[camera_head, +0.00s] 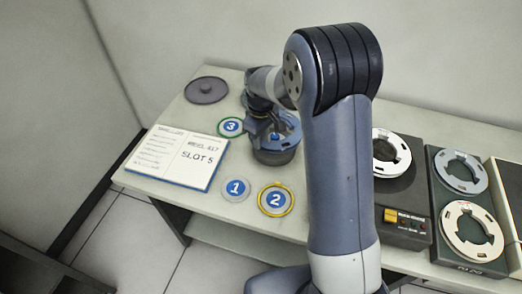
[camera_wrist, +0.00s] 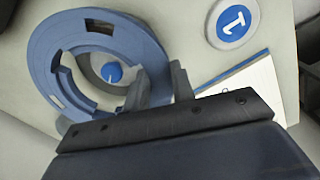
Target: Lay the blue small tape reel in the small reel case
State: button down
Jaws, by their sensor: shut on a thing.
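The blue small tape reel (camera_wrist: 52,55) is a blue-grey ring with cut-outs, seen close up at the left of the wrist view. My gripper (camera_wrist: 158,85) is shut on its rim, one finger inside the ring and one outside. I cannot clearly make out the small reel case or whether the reel touches anything beneath.
A dark round disc (camera_head: 206,90) lies at the back left. An open booklet reading SLOT 5 (camera_head: 182,158) lies at the left. Numbered discs 1 (camera_head: 235,189), 2 (camera_head: 275,199) and 3 (camera_head: 231,127) lie nearby.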

jog(key=shift+r, duration=0.3)
notch_tip(320, 180, up, 7)
jog(key=p, duration=0.5)
